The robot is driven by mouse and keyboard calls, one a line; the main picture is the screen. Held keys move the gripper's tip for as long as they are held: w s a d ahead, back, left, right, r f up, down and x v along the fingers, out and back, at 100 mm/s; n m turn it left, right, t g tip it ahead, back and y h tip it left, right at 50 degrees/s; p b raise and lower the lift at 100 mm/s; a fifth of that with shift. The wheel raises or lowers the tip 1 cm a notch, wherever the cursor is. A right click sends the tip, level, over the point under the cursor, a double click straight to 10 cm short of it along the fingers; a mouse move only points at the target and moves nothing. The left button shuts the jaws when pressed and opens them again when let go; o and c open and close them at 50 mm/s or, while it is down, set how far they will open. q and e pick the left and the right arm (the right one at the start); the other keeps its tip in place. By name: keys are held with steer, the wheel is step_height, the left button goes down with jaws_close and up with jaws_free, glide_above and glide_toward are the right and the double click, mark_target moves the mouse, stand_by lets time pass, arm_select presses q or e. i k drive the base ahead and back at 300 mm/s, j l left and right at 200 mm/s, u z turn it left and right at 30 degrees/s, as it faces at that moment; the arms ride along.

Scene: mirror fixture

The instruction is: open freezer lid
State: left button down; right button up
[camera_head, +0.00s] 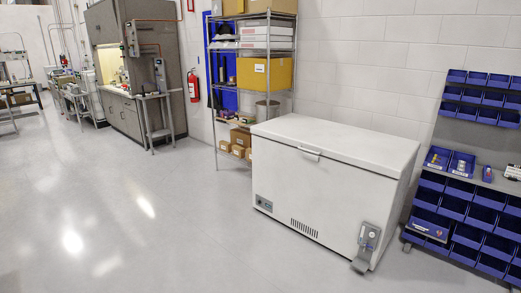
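A white chest freezer (310,205) stands against the white wall, right of the middle of the view. Its lid (335,142) is closed, lying flat on the body. A small handle (309,152) sits on the front edge of the lid, near its middle. A control panel (264,203) is at the lower left of the front face, with a dark vent (304,228) to its right. A grey pedal-like device (366,246) is at the lower right front corner. Neither of my grippers shows in this view.
A wire shelf (251,75) with boxes stands close to the freezer's left. A rack of blue bins (470,195) stands to its right. A red fire extinguisher (193,86) hangs on the wall. The grey floor (140,215) in front and to the left is clear.

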mark_target(389, 155)
steer(key=i, duration=3.25)
steer(key=i+z, duration=0.25)
steer(key=i, duration=0.15)
steer(key=i+j+z, duration=0.2)
steer(key=i, duration=0.2)
